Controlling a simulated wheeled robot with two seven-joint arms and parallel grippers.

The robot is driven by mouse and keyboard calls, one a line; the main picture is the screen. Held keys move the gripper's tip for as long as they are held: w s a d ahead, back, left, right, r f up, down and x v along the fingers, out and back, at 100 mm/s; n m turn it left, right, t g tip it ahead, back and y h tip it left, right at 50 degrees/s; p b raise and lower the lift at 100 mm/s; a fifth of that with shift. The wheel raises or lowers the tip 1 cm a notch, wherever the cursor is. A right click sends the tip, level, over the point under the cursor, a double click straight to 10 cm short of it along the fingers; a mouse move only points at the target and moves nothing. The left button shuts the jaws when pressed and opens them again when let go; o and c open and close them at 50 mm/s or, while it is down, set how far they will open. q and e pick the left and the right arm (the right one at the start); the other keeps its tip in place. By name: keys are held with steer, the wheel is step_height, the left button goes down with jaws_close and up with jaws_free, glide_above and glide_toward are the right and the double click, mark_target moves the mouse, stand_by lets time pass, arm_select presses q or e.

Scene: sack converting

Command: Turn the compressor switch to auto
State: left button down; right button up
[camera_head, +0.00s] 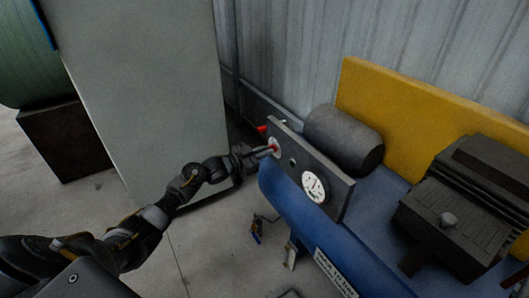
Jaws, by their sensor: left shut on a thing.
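The compressor has a blue tank (345,255) with a dark control panel (335,189) on top. My left gripper (270,151) is at the panel's left end, shut on the red switch (274,147). The switch sits on a round white dial plate, partly hidden by my fingers. I cannot read the switch's position from here. A white gauge (314,187) is on the panel to the right of the switch. My right gripper is not clearly in view.
A grey motor cylinder (343,139) stands behind the panel, with a yellow guard (420,112) behind it. A dark finned pump block (455,215) is at the right. A tall grey cabinet (145,85) stands left of the compressor. Open floor lies below my left arm.

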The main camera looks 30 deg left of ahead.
arm_select(q)
steer(key=shift+m+b, duration=0.45)
steer(key=shift+m, duration=1.55)
arm_select(e)
steer(key=shift+v, duration=1.25)
steer(key=shift+w+d+r, duration=0.1)
steer(key=shift+w, duration=0.05)
arm_select(q)
steer(key=c, duration=1.5)
jaws_free()
